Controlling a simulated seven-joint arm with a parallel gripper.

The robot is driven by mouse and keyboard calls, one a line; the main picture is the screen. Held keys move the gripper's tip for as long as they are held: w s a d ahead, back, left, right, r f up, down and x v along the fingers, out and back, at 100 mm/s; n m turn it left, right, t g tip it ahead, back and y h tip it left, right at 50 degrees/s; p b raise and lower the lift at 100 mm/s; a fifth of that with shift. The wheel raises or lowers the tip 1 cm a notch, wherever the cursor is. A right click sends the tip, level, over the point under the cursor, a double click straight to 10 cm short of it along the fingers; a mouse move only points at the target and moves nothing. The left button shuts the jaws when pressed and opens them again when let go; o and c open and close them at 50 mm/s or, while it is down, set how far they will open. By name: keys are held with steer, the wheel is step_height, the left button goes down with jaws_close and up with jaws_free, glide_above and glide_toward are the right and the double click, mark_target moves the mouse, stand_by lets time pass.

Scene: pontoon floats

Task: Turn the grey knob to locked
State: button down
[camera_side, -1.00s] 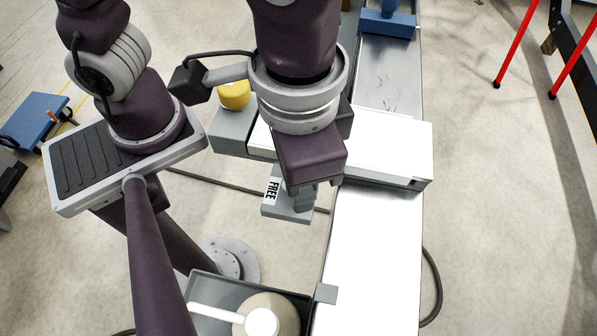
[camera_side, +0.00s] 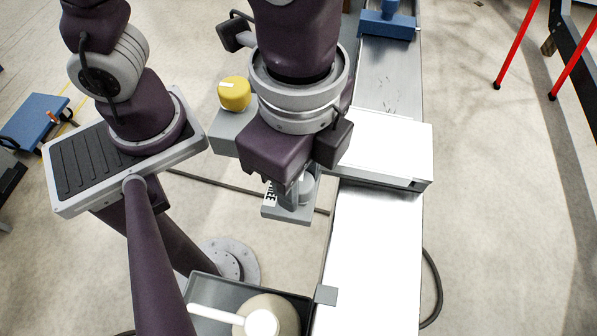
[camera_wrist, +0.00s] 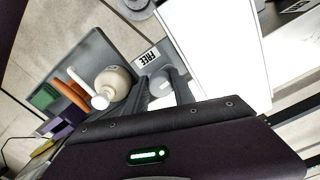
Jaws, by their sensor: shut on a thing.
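The grey knob (camera_side: 307,188) sits on a small grey plate (camera_side: 290,216) at the left edge of the white conveyor. A white FREE label (camera_side: 270,194) lies on the plate beside the knob, partly covered by my gripper. My gripper (camera_side: 297,188) points down over the plate with its fingers shut around the knob. In the wrist view the knob (camera_wrist: 161,83) shows between the two grey fingers, next to the readable FREE label (camera_wrist: 147,58). No locked label is readable, and I cannot tell where the knob points.
A white-topped box (camera_side: 385,148) spans the conveyor (camera_side: 372,265) close right of my gripper. A yellow button (camera_side: 234,93) stands behind it. A grey tray (camera_side: 225,290) with a pump bottle (camera_side: 272,314) is in front. A blue object (camera_side: 388,24) sits at the back.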

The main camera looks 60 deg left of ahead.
steer(key=shift+m, duration=0.5)
stand_by(0.3)
steer(key=c, duration=1.1)
jaws_free()
steer(key=shift+o, duration=0.2)
steer(key=shift+r, duration=0.1)
step_height(320, 180, up, 7)
steer(key=w+a+r+n+t, duration=0.1)
steer(key=a+n+t, duration=0.4)
steer(key=a+n, duration=0.9)
steer(key=a+r, duration=0.1)
steer(key=a, duration=0.6)
steer(key=shift+w+a+r+t, duration=0.2)
steer(key=shift+w+t, duration=0.1)
steer(key=shift+w, duration=0.05)
